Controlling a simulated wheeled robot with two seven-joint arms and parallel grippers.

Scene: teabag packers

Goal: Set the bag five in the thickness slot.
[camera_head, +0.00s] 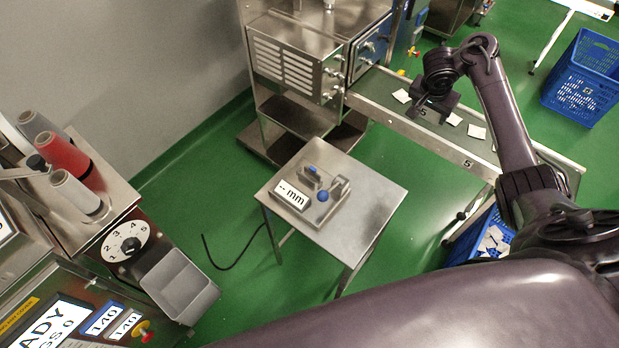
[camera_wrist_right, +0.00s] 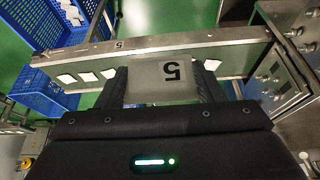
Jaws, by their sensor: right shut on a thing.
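My right gripper (camera_head: 436,106) is above the conveyor at the upper right and is shut on bag five. In the right wrist view bag five (camera_wrist_right: 160,82) is a pale square marked 5, held between the two dark fingers (camera_wrist_right: 165,88). The thickness gauge (camera_head: 305,197) stands on a small steel table (camera_head: 363,188) in the middle of the head view. It has a "-- mm" display, a blue knob and small upright parts around the slot. The bag is well away from the gauge. My left gripper is not in view.
Several other bags (camera_head: 477,131) lie on the conveyor (camera_head: 393,112). A blue crate with bags (camera_head: 468,246) stands below it and another blue crate (camera_head: 585,75) at upper right. A steel machine (camera_head: 290,60) stands behind the table; a control station (camera_head: 95,215) is at left.

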